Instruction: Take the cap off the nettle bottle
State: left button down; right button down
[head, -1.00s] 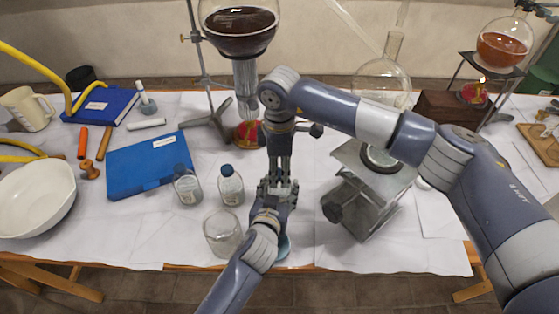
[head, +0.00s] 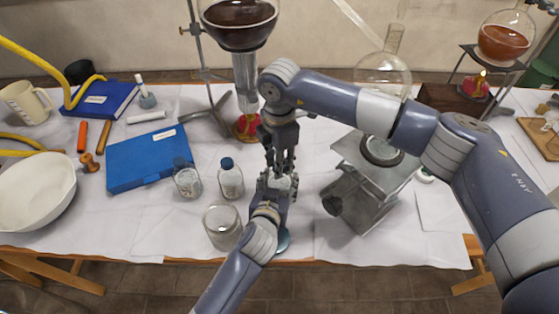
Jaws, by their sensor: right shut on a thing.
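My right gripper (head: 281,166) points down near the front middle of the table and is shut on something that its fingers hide. My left gripper (head: 278,184) comes up from below, directly under the right one, and the two nearly meet. A pale thing shows between the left gripper's fingers, but too little of it is seen to name it. I cannot tell whether the nettle bottle or its cap is between the grippers. Two clear bottles with blue caps, a left one (head: 187,181) and a right one (head: 231,182), stand upright left of the grippers. Their labels are not readable.
An empty glass beaker (head: 222,228) stands close left of my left arm. A grey lab jack (head: 368,185) stands to the right. A blue case (head: 150,160) lies left.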

jog(key=n, duration=0.7)
jog(key=shift+n, duration=0.3)
jog(key=n, duration=0.7)
jog(key=shift+r, duration=0.1)
jog(key=n, duration=0.5)
jog(key=shift+a, duration=0.1)
jog(key=n, duration=0.7)
jog(key=shift+n, duration=0.4)
jog(key=n, duration=1)
jog(key=shift+n, duration=0.4)
jog(key=n, duration=1)
jog(key=shift+r, duration=0.2)
jog(key=shift+r, duration=0.95)
